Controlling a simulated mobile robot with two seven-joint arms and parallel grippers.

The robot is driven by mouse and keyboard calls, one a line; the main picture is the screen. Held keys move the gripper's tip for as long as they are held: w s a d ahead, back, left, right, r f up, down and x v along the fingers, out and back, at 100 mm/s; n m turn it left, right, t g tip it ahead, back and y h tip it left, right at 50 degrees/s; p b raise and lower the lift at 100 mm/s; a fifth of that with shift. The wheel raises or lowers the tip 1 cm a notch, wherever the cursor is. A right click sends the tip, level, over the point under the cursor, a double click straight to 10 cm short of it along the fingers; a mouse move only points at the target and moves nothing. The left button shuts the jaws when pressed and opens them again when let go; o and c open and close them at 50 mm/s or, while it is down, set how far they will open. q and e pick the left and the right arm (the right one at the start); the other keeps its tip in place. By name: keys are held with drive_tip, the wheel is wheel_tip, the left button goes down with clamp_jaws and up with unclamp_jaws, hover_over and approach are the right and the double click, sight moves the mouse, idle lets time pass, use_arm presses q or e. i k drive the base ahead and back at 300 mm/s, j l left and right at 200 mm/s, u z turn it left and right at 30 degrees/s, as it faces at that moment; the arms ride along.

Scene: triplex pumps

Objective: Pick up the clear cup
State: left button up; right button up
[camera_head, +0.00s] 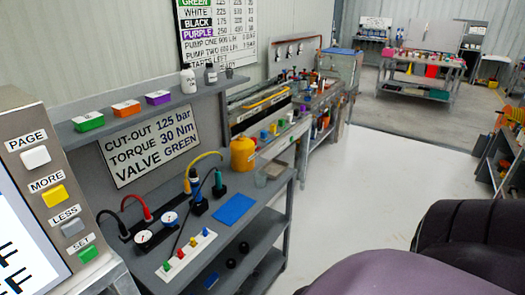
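A small see-through greyish cup (260,180) stands upright near the right end of the grey bench top (232,190). It is just to the right of the foot of a yellow bottle (243,153) and behind a blue mat (234,209). The cup is small and faint here, so I cannot tell whether it holds anything. Neither of my grippers shows in this view.
The bench holds gauges (170,218), hoses and a white strip with coloured valves (187,255). A shelf (150,115) above carries coloured boxes and bottles. A button panel (50,190) stands at left. White floor (345,210) is open to the right.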

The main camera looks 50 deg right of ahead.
sight(260, 176)
drive_tip(key=i+l, duration=0.1)
drive_tip(key=l, duration=0.85)
drive_tip(key=i+l, duration=0.1)
drive_tip(key=l, duration=0.85)
